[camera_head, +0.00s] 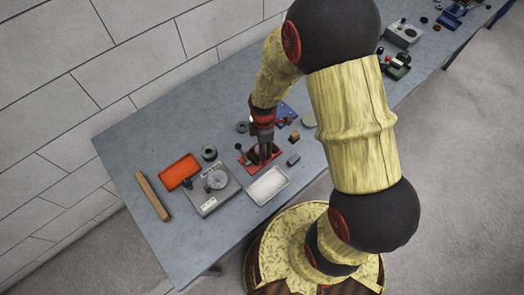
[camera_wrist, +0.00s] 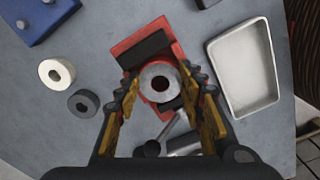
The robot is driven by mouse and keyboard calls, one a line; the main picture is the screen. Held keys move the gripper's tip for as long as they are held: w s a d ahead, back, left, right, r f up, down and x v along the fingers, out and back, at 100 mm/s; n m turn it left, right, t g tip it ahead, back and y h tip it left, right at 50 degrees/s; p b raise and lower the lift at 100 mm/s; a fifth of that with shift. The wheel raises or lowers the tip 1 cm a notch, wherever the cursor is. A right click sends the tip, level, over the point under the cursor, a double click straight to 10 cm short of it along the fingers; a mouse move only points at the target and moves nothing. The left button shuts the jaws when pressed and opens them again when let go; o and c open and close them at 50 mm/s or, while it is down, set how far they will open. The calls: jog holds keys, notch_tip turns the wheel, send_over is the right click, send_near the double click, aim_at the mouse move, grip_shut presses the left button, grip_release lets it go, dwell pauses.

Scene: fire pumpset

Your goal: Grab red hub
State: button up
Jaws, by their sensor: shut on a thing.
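The red hub (camera_wrist: 160,83) shows in the wrist view as a round grey face with a dark centre hole and red around and below it. It sits over a red fixture (camera_wrist: 132,47) with a dark block and a lever with a black ball knob. The fixture (camera_head: 247,163) also shows on the bench in the head view. My gripper (camera_wrist: 165,100) has its yellow-padded fingers on either side of the hub and is shut on it. In the head view my gripper (camera_head: 264,152) points down at the fixture and largely hides the hub.
A white tray (camera_head: 267,198) lies close to the fixture. A grey device (camera_head: 212,190), an orange-red tray (camera_head: 180,172) and a wooden bar (camera_head: 152,196) lie left. A pale ring (camera_wrist: 57,74), a dark ring (camera_wrist: 84,103) and a blue block (camera_wrist: 42,18) are nearby. A wall runs behind.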

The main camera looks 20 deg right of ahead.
grip_shut()
jog(key=shift+r, duration=0.2)
